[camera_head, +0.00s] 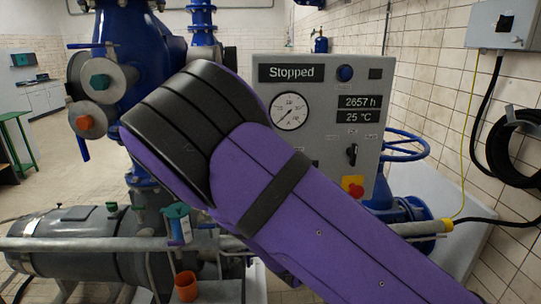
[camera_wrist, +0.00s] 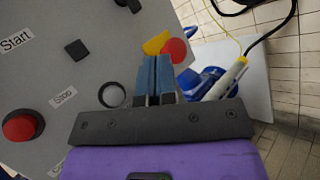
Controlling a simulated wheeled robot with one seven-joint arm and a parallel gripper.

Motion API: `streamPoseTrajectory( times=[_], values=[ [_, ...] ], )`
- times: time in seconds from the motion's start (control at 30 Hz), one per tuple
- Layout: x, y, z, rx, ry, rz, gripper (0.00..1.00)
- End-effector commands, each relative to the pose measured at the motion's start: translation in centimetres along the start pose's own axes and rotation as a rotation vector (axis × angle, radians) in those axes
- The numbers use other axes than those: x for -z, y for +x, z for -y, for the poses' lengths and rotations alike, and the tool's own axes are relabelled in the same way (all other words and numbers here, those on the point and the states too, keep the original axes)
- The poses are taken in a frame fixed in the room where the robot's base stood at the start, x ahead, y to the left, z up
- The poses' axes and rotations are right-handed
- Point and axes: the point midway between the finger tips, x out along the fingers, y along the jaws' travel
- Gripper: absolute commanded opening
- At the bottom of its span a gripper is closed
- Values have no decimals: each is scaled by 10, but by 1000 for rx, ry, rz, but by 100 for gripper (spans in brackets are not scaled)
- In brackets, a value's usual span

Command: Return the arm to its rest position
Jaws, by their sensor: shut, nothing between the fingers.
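My purple and black arm (camera_head: 270,190) reaches across the head view and covers part of the grey control panel (camera_head: 270,108). My gripper is hidden behind the arm there. In the wrist view my gripper (camera_wrist: 156,62) is shut and empty, its two blue fingers side by side. Its tips are in front of the panel (camera_wrist: 50,85), close to the yellow and red emergency stop (camera_wrist: 172,48). I cannot tell whether they touch it. The emergency stop (camera_head: 353,187) also shows in the head view.
The panel reads "Stopped". The wrist view shows a red button (camera_wrist: 20,126) and Start and Stop labels. A blue valve wheel (camera_head: 408,146) stands right of the panel. Blue pump pipework (camera_head: 130,40) is at left. Open floor is at far left.

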Motion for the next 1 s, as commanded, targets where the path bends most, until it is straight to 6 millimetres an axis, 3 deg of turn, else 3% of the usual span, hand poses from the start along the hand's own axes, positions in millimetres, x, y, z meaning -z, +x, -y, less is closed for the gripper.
streamPoseTrajectory(
  times=[0.2,0.43,0.7,1.0],
  values=[
    [-24,32,49,355,78,-83,0],
    [-49,47,95,698,180,-172,0],
    [-82,49,136,1063,342,-281,0],
    [-124,41,162,1407,581,-405,0]
  ],
)
